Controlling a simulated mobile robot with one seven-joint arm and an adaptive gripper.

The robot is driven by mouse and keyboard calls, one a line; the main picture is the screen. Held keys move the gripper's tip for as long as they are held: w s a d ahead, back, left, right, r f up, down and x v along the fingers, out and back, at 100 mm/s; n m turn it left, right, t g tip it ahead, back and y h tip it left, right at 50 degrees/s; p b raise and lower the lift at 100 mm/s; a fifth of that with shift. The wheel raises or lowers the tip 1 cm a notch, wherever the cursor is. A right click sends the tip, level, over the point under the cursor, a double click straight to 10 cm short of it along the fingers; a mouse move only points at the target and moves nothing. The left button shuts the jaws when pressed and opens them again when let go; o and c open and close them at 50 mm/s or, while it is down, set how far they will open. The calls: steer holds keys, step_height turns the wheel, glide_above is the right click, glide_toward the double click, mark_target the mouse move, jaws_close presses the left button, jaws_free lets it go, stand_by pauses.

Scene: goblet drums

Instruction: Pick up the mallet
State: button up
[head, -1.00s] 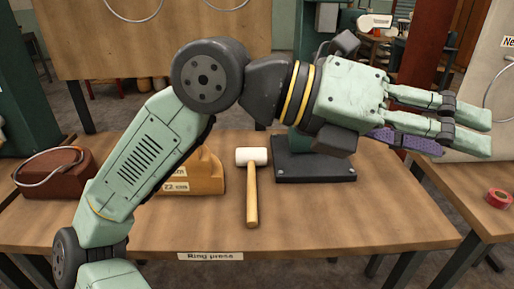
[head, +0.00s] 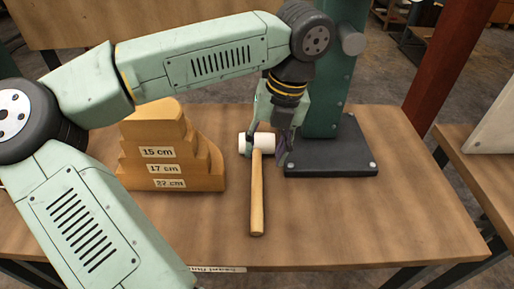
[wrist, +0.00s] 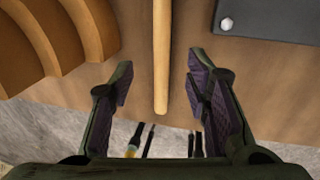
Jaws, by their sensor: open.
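The mallet lies on the wooden table with its white head (head: 262,143) toward the back and its wooden handle (head: 257,195) toward the front edge. My gripper (head: 266,153) points down at the mallet's head end and partly covers the head. In the wrist view my gripper (wrist: 158,74) is open and empty, with dark purple-padded fingers on both sides of the handle (wrist: 161,55). A gap shows between the handle and each finger. The mallet's head is outside the wrist view. I cannot tell how high the fingertips are above the table.
A stepped wooden block (head: 170,150) with size labels stands left of the mallet. A green press column on a black base plate (head: 335,160) stands close on the right. The table (head: 350,225) is clear at the front right. Another table (head: 480,185) stands at far right.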

mark_target(258, 178)
steer(key=f, duration=0.2)
steer(key=shift+s+a+f, duration=0.2)
steer(key=shift+a+f, duration=0.05)
steer(key=shift+f, duration=0.05)
steer(key=shift+a+f+p, duration=0.15)
steer(key=shift+f+p, duration=0.25)
steer(key=shift+f, duration=0.65)
steer(key=shift+a+f+p, duration=0.2)
steer(key=shift+f+p, duration=0.25)
steer(key=shift+f, duration=0.55)
steer(key=shift+a+f+p, duration=0.15)
steer(key=shift+f+p, duration=0.25)
steer(key=shift+f, duration=0.65)
steer(key=shift+c, duration=0.4)
jaws_close()
